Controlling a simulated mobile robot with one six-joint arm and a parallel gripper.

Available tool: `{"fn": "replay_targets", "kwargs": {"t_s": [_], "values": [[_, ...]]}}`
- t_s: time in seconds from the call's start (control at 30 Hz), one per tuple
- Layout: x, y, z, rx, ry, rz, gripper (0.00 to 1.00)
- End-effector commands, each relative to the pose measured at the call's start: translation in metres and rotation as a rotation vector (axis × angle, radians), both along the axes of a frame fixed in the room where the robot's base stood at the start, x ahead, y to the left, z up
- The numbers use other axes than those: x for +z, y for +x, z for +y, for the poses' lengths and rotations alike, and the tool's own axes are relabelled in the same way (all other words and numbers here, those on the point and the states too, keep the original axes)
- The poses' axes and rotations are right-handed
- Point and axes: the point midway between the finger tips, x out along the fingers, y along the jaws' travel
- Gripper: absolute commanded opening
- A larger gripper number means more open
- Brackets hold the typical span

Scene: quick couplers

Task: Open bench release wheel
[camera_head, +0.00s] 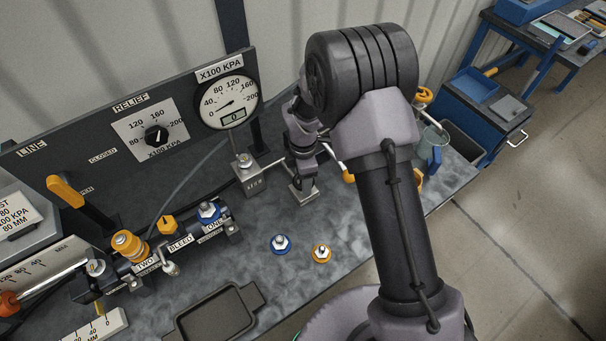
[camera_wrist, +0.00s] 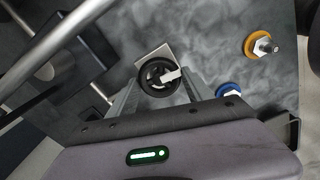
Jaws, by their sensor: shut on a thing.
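The bench release wheel (camera_wrist: 159,76) is a small black wheel with spokes and a pale pointer-like bar, on a light square plate. In the wrist view it sits between the two fingertips of my gripper (camera_wrist: 160,88), which are shut on its rim. In the head view my gripper (camera_head: 303,172) points down at a small metal base plate (camera_head: 304,193) on the bench. The wheel itself is mostly hidden there behind the fingers and wrist.
A black tray (camera_head: 216,315) is nearer. A coupler manifold (camera_head: 180,240) stands left.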

Motion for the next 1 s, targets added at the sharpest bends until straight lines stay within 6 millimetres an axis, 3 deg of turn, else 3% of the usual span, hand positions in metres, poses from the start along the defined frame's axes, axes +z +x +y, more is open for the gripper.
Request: {"fn": "replay_targets", "kwargs": {"t_s": [0.33, 0.87, 0.9, 1.0], "values": [[0.0009, 0.0006, 0.0001, 0.124, 0.001, -0.002, 0.18], [0.0005, 0.0006, 0.0001, 0.147, 0.000, -0.002, 0.18], [0.0005, 0.0006, 0.0001, 0.147, 0.000, -0.002, 0.63], [0.0004, 0.0005, 0.0000, 0.146, 0.001, -0.002, 0.81]]}}
